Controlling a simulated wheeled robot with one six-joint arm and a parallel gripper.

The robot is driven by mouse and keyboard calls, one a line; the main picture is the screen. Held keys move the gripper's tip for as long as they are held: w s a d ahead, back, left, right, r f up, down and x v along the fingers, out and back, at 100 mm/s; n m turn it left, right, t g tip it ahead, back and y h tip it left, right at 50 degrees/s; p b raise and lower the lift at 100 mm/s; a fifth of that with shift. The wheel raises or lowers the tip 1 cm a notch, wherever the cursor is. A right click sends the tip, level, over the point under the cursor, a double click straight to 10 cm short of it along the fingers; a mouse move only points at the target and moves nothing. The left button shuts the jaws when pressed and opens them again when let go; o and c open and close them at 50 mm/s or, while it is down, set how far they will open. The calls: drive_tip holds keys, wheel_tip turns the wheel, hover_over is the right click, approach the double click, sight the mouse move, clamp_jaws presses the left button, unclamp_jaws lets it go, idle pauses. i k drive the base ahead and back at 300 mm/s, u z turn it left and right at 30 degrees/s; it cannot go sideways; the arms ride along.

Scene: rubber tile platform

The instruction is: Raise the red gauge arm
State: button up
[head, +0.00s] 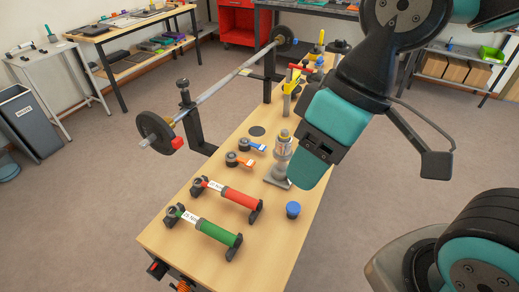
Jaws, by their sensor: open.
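The red gauge arm (238,197) is a thick red handle with a white label and a dark pivot at its left end. It lies low and roughly level, close above the wooden bench (283,232), its right end at a black stand. My gripper (312,165), teal and black, hangs above the bench, up and to the right of the red arm and apart from it. It is open, seen from behind, and its fingertips are hard to make out. I see nothing held in it.
A similar green arm (219,233) lies just in front of the red one. Small blue and orange levers (244,161), a metal post (282,150) and a blue knob (292,209) stand nearby. A long barbell-like bar (218,86) runs along the bench's left side.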

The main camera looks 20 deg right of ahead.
sight(305, 63)
drive_tip(key=u, duration=0.05)
drive_tip(key=k, duration=0.5)
drive_tip(key=z, duration=1.4)
drive_tip(key=i, duration=2.1)
drive_tip(key=u, duration=2.85)
